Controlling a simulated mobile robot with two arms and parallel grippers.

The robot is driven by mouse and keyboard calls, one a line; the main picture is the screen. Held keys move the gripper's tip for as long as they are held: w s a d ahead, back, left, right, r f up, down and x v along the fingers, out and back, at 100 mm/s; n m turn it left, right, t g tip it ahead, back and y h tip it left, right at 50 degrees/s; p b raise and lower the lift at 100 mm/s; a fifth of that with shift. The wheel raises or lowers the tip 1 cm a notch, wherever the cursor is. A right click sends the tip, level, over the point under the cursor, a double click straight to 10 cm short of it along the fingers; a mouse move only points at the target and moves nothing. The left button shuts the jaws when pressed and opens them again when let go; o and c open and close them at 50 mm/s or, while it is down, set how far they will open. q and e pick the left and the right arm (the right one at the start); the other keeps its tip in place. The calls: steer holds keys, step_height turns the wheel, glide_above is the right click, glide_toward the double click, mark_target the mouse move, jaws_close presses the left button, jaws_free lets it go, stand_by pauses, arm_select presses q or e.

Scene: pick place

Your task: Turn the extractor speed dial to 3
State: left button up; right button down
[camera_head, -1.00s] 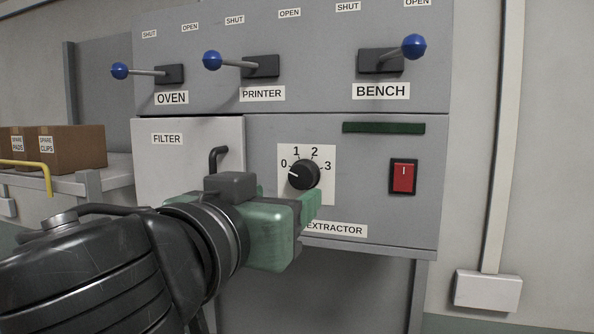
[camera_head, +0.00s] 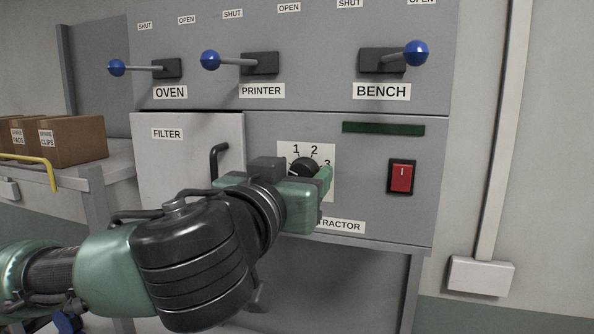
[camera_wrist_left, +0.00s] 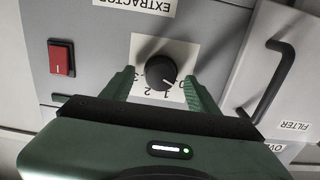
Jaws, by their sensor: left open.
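The black extractor speed dial (camera_head: 304,167) sits on a white plate marked 0 to 3 on the grey panel. It shows whole in the left wrist view (camera_wrist_left: 160,72), upside down, with its white pointer on the side of the 0. My left gripper (camera_head: 308,182) is in front of the dial and hides its lower part and the 0 in the head view. In the left wrist view the open green fingers (camera_wrist_left: 160,80) stand on either side of the dial, with a visible gap at each side. My right gripper is not in view.
A red rocker switch (camera_head: 401,177) is right of the dial. A filter door with a black handle (camera_head: 217,162) is at left. Levers with blue knobs for oven (camera_head: 117,68), printer (camera_head: 210,61) and bench (camera_head: 416,53) stick out above. Boxes (camera_head: 72,140) stand on the left shelf.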

arm_select(q)
jaws_close()
steer(key=shift+d+f+m+b, duration=0.15)
steer(key=shift+m+b, duration=1)
steer(key=shift+m, duration=3.35)
steer(key=shift+a+f+m+b, duration=0.15)
steer(key=shift+m+b, duration=1)
steer(key=shift+m, duration=3.35)
steer(key=shift+d+f+m+b, duration=0.2)
steer(key=shift+m+b, duration=0.95)
steer(key=shift+m, duration=3.35)
steer(key=shift+f, duration=0.1)
jaws_free()
